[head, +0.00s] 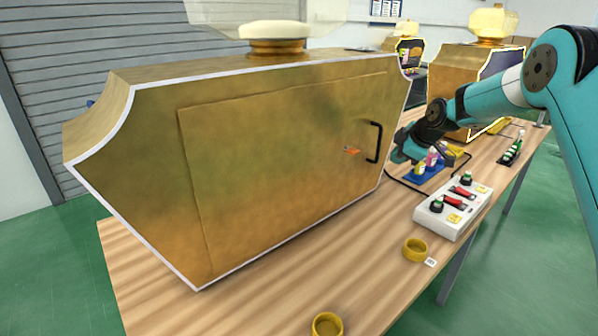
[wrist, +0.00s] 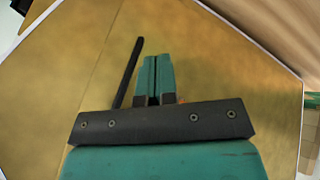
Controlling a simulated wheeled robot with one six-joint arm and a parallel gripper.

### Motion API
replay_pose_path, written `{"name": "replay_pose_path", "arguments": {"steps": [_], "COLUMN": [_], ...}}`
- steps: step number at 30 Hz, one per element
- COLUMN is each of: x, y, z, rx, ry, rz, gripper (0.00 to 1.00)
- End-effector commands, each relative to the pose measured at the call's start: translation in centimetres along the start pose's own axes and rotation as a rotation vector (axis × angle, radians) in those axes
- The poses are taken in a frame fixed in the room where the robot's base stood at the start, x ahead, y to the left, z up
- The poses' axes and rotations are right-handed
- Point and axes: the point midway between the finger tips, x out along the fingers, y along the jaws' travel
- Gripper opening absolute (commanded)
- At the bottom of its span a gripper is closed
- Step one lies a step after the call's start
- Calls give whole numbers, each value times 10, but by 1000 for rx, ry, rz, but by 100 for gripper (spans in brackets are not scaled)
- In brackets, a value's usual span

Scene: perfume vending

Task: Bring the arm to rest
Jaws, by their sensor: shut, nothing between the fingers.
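My teal arm reaches in from the right in the head view, with its dark wrist joint above the table. My gripper (wrist: 153,80) shows in the wrist view with its two teal fingers together and nothing between them. It points toward the gold door of the large gold machine (head: 270,170). The black door handle (head: 376,142) is near the gripper and also shows just left of the fingers in the wrist view (wrist: 128,72). The fingers look apart from the handle. The door looks closed, with a small orange key-like piece (head: 352,150) beside the handle.
A white control box (head: 453,209) with switches stands on the wooden table (head: 170,310). Gold rings (head: 415,249) lie toward the front. Small bottles on a blue tray (head: 425,170) are below my wrist. A second gold machine (head: 460,75) stands behind.

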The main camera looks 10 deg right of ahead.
Motion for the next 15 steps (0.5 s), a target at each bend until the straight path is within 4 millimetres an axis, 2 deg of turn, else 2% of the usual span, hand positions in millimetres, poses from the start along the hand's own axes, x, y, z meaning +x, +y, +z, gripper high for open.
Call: {"name": "replay_pose_path", "arguments": {"steps": [3, 6, 10, 15], "x": [-25, -41, -54, -60], "y": [1, 2, 3, 3], "z": [0, 1, 2, 2], "rx": [-2, -3, -3, -3], "ry": [0, 1, 0, 0], "rz": [-1, -4, -6, -8], "gripper": [0, 0, 0, 0]}}
